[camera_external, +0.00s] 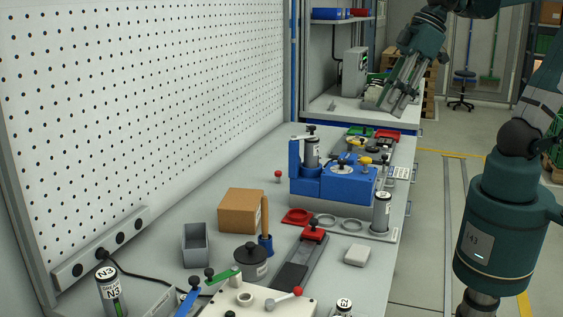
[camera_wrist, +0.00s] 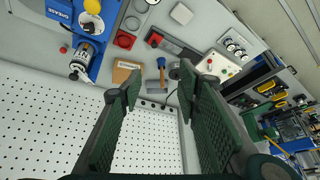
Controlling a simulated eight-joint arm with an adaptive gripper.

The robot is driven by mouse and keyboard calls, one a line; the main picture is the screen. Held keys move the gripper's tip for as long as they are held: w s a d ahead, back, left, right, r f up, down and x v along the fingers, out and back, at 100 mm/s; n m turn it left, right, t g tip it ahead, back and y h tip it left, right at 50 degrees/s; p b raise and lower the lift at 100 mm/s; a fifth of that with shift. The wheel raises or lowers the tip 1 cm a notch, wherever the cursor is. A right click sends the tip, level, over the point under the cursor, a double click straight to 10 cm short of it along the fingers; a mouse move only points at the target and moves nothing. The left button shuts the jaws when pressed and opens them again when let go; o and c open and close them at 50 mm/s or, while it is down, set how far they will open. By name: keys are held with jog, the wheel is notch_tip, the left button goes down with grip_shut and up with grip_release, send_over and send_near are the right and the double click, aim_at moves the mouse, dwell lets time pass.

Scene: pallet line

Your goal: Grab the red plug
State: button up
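A red block with a black knob (camera_external: 314,233), likely the red plug, sits on a grey rail on the bench in the external view. In the wrist view the red piece (camera_wrist: 154,39) shows beyond my fingers, near the top. A flat red holder (camera_external: 297,216) lies beside it; it also shows in the wrist view (camera_wrist: 124,40).
A blue fixture (camera_external: 335,185) with a dark cylinder stands between the far end and the red block. A cardboard box (camera_external: 241,211), a grey bin (camera_external: 195,245) and a black round pot (camera_external: 251,262) stand nearby. A perforated wall (camera_external: 140,100) bounds the bench on the left.

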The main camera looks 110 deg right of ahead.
jog(key=w+d+r+m+g, duration=0.25)
jog(key=w+d, duration=0.35)
jog(key=d, duration=0.4)
jog(key=m+g+y+p, duration=0.1)
jog(key=m+g+p, duration=0.2)
jog(key=m, duration=0.4)
send_over(277, 171)
notch_tip(277, 171, down, 7)
notch_tip(277, 171, down, 23)
jog(key=shift+f, duration=0.1)
jog(key=shift+s+f, duration=0.1)
jog(key=shift+f, duration=0.3)
jog(key=shift+f, duration=1.25)
jog(key=shift+f, duration=0.1)
